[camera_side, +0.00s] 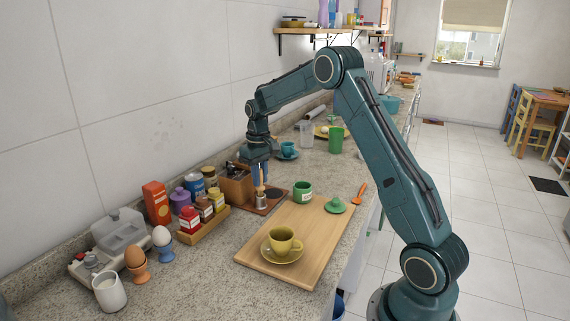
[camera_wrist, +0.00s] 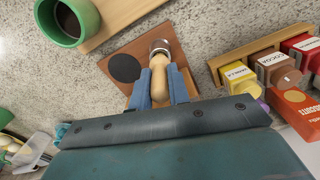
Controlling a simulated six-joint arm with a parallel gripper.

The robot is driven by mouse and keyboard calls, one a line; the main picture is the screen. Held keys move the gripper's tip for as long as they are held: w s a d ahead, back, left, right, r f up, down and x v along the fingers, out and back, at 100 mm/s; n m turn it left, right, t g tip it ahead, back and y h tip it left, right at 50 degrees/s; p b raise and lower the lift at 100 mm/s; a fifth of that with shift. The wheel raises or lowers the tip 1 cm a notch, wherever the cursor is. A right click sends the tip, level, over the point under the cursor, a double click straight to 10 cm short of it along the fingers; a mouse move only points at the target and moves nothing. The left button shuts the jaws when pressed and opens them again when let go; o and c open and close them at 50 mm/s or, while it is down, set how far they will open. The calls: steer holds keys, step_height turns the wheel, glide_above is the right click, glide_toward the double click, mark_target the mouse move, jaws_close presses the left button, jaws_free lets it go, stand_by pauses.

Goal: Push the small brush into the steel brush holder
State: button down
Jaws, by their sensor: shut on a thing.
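My gripper (camera_wrist: 159,73) points down with its two blue fingers closed on the pale wooden handle of the small brush (camera_wrist: 158,62). In the side view my gripper (camera_side: 260,180) is above the brown mat, with the pale brush (camera_side: 261,190) upright below the fingertips. A shiny steel piece (camera_wrist: 160,45), which looks like the brush holder, shows at the far end of the handle, over the mat. I cannot tell how deep the brush sits in it. The bristles are hidden.
The brown mat (camera_wrist: 118,47) has a black disc on it. A wooden box (camera_side: 236,188) and a spice rack (camera_side: 203,225) stand on the wall side.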

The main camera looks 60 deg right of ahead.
steer(key=shift+f, duration=1.15)
steer(key=c, duration=1.3)
jaws_free()
steer(key=shift+o, duration=0.2)
steer(key=shift+r, duration=0.1)
step_height(320, 180, up, 13)
steer(key=shift+r, duration=0.35)
steer(key=shift+a, duration=0.1)
